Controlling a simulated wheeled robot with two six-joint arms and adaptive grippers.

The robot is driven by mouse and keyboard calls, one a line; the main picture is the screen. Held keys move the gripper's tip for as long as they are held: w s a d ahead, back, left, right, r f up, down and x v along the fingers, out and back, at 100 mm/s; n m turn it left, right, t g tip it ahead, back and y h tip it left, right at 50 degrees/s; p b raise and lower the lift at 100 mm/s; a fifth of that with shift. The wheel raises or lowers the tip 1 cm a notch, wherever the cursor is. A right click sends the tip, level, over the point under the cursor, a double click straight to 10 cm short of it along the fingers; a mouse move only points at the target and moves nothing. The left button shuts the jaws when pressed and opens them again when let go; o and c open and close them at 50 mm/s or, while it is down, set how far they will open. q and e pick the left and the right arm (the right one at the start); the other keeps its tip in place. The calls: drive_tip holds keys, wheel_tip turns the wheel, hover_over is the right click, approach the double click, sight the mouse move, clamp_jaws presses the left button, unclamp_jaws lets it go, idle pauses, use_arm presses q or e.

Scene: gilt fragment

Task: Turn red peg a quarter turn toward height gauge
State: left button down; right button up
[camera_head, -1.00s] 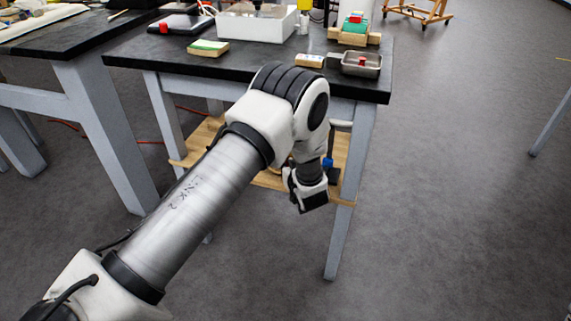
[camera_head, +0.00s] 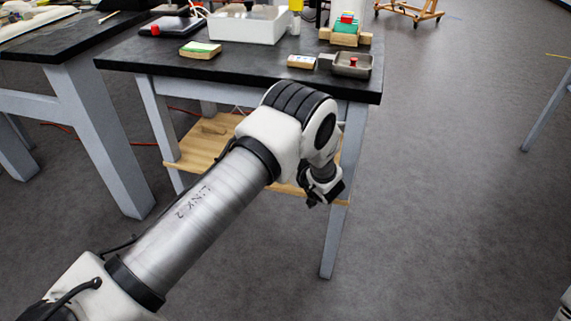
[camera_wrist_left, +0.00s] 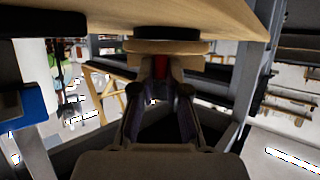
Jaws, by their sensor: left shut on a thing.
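My left gripper (camera_head: 326,192) is low beside the lower wooden shelf, under the dark-topped table. In the left wrist view its fingers (camera_wrist_left: 160,88) are shut on a narrow red piece (camera_wrist_left: 158,72), which looks like the red peg. Only a thin strip of it shows between the fingers, just below a round wooden part (camera_wrist_left: 166,47). The head view does not show what the fingers hold. I cannot pick out the height gauge with certainty. My right gripper is not in view.
The wooden shelf (camera_head: 203,143) lies between the legs of the table (camera_head: 262,75). A grey metal tray (camera_head: 366,70) and a sponge (camera_head: 200,50) are on top. A blue block (camera_wrist_left: 38,102) is at left in the wrist view. Open floor (camera_head: 450,190) lies right.

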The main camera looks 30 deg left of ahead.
use_arm(q)
drive_tip(key=c, duration=1.2)
unclamp_jaws()
drive_tip(key=v, duration=0.7)
drive_tip(key=shift+s+d+r, duration=0.1)
drive_tip(key=shift+s, duration=0.05)
